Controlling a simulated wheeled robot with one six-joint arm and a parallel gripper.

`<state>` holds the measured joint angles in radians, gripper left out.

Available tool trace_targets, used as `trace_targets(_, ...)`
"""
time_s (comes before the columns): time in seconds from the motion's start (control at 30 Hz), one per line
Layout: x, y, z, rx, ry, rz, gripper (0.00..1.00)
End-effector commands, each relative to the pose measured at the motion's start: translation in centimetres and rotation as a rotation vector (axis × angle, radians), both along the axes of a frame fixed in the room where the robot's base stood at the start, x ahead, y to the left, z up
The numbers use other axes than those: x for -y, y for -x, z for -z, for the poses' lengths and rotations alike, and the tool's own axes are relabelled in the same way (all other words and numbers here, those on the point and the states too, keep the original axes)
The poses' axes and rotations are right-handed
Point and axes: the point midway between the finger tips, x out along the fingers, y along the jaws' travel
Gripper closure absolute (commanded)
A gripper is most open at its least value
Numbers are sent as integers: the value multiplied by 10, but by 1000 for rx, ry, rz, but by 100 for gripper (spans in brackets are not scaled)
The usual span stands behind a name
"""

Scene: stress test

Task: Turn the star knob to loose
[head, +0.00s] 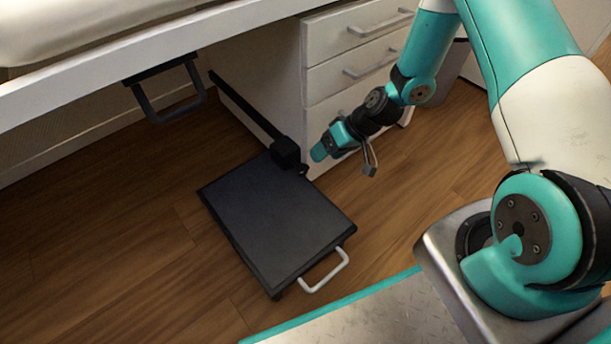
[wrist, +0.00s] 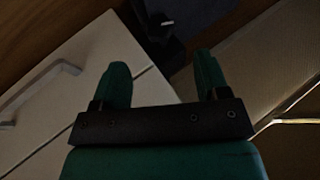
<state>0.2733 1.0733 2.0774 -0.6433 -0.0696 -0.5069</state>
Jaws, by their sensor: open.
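The star knob (head: 303,169) is a small dark shape on the right side of a black block (head: 285,152), at the back edge of a low dark platform. In the wrist view a dark knob-like shape with a small light mark (wrist: 168,22) shows at the top, beyond the fingertips. Its lobes and turn position are too dark to tell. My gripper (head: 322,150) is above and to the right of the knob, apart from it. In the wrist view my gripper (wrist: 162,77) has its two teal fingers spread, with nothing between them.
The dark platform (head: 275,220) lies on the wooden floor with a silver handle (head: 325,270) at its front. A black bar (head: 245,108) slopes up left from the block. A white drawer cabinet (head: 335,75) stands close behind my gripper. A dark handle (head: 170,100) hangs under the desk edge.

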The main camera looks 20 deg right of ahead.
Motion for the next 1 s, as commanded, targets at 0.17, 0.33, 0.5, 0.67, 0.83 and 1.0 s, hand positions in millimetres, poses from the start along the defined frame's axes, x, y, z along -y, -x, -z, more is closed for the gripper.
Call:
trace_targets(0.17, -24, -9, 40, 0, -1, -4, 32)
trace_targets(0.33, -41, -16, 62, 0, 0, -2, 32)
trace_targets(0.5, -50, -20, 73, 0, -1, 0, 32)
trace_targets(0.67, -53, -21, 74, 0, -1, 0, 32)
trace_targets(0.83, -53, -21, 74, -1, 0, 1, 32)
trace_targets(1.0, -52, -20, 74, -1, 0, 0, 64)
